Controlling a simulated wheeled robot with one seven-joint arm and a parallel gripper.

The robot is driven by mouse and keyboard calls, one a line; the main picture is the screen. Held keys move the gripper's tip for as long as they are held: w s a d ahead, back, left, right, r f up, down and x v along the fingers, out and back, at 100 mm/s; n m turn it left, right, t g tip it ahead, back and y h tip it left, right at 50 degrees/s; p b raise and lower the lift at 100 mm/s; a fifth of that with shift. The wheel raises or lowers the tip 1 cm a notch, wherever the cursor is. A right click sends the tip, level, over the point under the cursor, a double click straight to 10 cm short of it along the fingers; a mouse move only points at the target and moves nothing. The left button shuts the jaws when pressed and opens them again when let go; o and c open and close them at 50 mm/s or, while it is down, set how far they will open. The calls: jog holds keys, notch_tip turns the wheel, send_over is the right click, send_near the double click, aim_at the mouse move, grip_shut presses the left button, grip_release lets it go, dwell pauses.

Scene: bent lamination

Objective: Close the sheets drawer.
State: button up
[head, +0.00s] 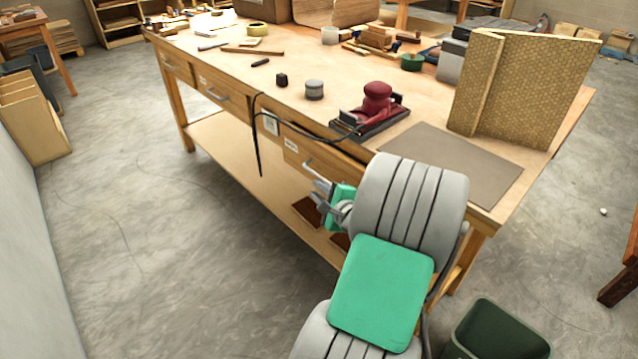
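The workbench front has several wooden drawers with silver bar handles and small labels too small to read, so I cannot tell by label which is the sheets drawer. The drawer nearest my gripper (294,162) is on the right part of the front, partly hidden by my arm. It looks flush or nearly flush with the bench front. My gripper (314,183) is at this drawer's handle, close to it or touching; I cannot tell which. Its fingers are small and overlap the handle, so open or shut is unclear. Two other drawers, a middle one (228,104) and a left one (176,69), look closed.
On the bench top (225,62) are a red sander (376,104), a grey mat (455,165) and a patterned folded panel (520,88). A black cord (256,135) hangs over the front edge. A dark green bin (497,330) stands at lower right.

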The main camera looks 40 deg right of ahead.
aim_at(321, 179)
jog(key=d+m, duration=0.1)
jog(key=s+d+m+h, duration=0.1)
jog(key=d, duration=0.1)
jog(key=shift+t, duration=0.3)
jog(key=x, duration=0.7)
jog(key=shift+w+r+b, duration=0.1)
jog(key=shift+b, duration=0.2)
jog(key=shift+c, duration=0.6)
grip_shut()
